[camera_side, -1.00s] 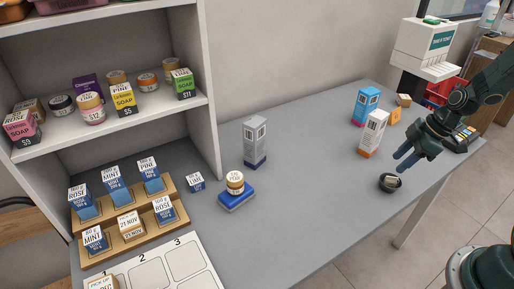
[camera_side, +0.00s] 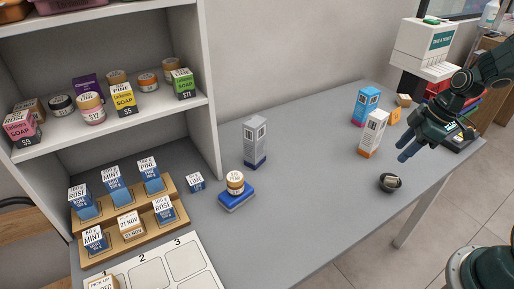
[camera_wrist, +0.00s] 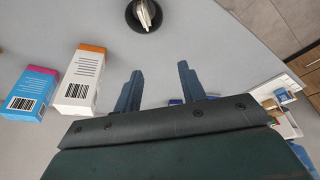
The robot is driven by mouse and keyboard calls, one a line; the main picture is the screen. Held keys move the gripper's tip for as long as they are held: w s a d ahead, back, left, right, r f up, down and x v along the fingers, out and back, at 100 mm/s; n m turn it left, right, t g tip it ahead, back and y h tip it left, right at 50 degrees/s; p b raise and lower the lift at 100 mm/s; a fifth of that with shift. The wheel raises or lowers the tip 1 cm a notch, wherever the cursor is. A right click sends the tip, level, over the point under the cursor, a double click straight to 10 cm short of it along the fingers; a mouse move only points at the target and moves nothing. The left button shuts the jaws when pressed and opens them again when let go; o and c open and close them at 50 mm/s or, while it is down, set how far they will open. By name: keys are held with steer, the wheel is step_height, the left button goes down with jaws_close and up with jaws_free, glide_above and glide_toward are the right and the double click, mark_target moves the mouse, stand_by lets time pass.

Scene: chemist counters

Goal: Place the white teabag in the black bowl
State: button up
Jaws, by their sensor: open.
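The black bowl (camera_side: 387,187) stands on the grey counter near its front edge, at the right in the side view. It is cut off by the top edge in the wrist view (camera_wrist: 131,18). A small whitish flat thing, seemingly the white teabag (camera_wrist: 145,12), lies inside the bowl and partly reaches over its rim in the wrist view. It shows as a pale patch in the side view (camera_side: 391,181). My gripper (camera_side: 406,153) is above the counter, up and to the right of the bowl, apart from it. Its two blue fingers (camera_wrist: 160,70) are open with nothing between them.
A white carton with an orange end (camera_side: 372,134) and a blue carton (camera_side: 365,106) stand behind the bowl. A white dispenser (camera_side: 424,48) stands at the back right. A grey carton (camera_side: 254,144) stands mid-counter.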

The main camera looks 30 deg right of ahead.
steer(key=s+a+r+m+t+h, duration=0.1)
steer(key=s+a+r+m, duration=0.3)
steer(key=s+a+r, duration=0.2)
steer(key=s+a+r+m+t+h, duration=0.1)
steer(key=s+a+r+m, duration=0.3)
steer(key=r, duration=0.7)
steer(key=shift+s+a+r+t+h, duration=0.3)
steer(key=shift+s+a, duration=0.9)
steer(key=shift+s, duration=0.85)
